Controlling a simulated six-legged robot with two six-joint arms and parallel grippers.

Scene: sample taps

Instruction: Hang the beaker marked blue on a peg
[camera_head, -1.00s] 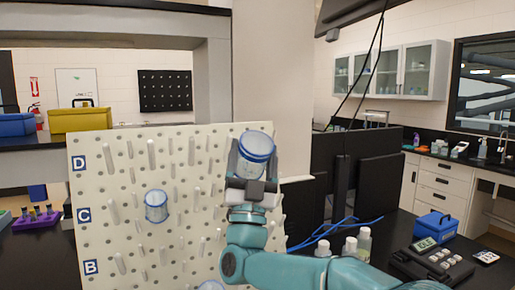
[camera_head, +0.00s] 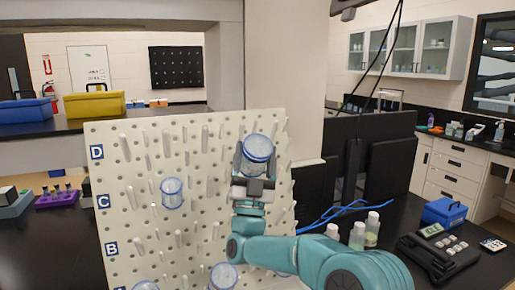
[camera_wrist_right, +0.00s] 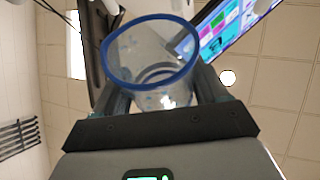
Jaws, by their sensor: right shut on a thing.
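The beaker marked blue (camera_head: 258,155) is a clear beaker with blue rims, held in front of the upper right of the pegboard. My right gripper (camera_head: 256,172) is shut on it. In the right wrist view the beaker (camera_wrist_right: 152,60) sits tilted between the fingers (camera_wrist_right: 160,95), its blue-rimmed open mouth toward the camera. The white pegboard (camera_head: 118,180) has rows of pegs, with rows lettered D, C and B. Pegs right behind the held beaker are hidden, and I cannot tell whether it touches one. My left gripper is not in view.
Another blue-rimmed beaker (camera_head: 172,193) hangs on the board near row C, and another (camera_head: 222,277) is low on the board. Bottles (camera_head: 357,236), blue cables and a meter (camera_head: 440,250) lie right of the board. A purple rack (camera_head: 58,197) stands left.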

